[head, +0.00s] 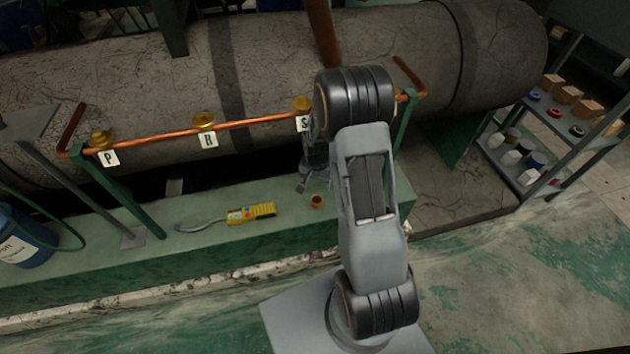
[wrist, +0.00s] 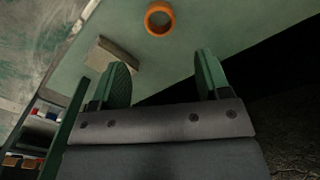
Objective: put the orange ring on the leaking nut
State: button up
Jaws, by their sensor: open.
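The orange ring (head: 317,201) lies on the green ledge (head: 200,240) below the copper pipe. It also shows in the wrist view (wrist: 159,19), beyond the fingertips and between their lines. My gripper (head: 303,186) is open and empty, apart from the ring; its two fingers show in the wrist view (wrist: 158,75). Brass nuts sit along the copper pipe (head: 255,124): one above tag P (head: 102,138), one above tag R (head: 204,120), one above tag S (head: 302,104). Part of the pipe farther right is hidden by my arm. I cannot tell which nut leaks.
A yellow handheld detector (head: 251,214) with a grey hose lies on the ledge left of the ring. A large grey tank (head: 280,60) lies behind the pipe. Green posts (head: 125,195) hold the pipe. A shelf (head: 560,130) with small items stands at right.

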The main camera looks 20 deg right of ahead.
aim_at(317, 199)
notch_tip(317, 199, down, 11)
jog(key=b, duration=0.8)
jog(key=shift+w+d+f, duration=0.1)
jog(key=shift+d+f, duration=0.05)
jog(key=shift+f, duration=0.05)
jog(key=shift+c, duration=0.4)
jog(key=c, duration=0.6)
jog(key=shift+c, duration=0.2)
jog(key=shift+r, duration=0.2)
jog(key=shift+r+p, duration=1.5)
jog(key=shift+r, duration=0.35)
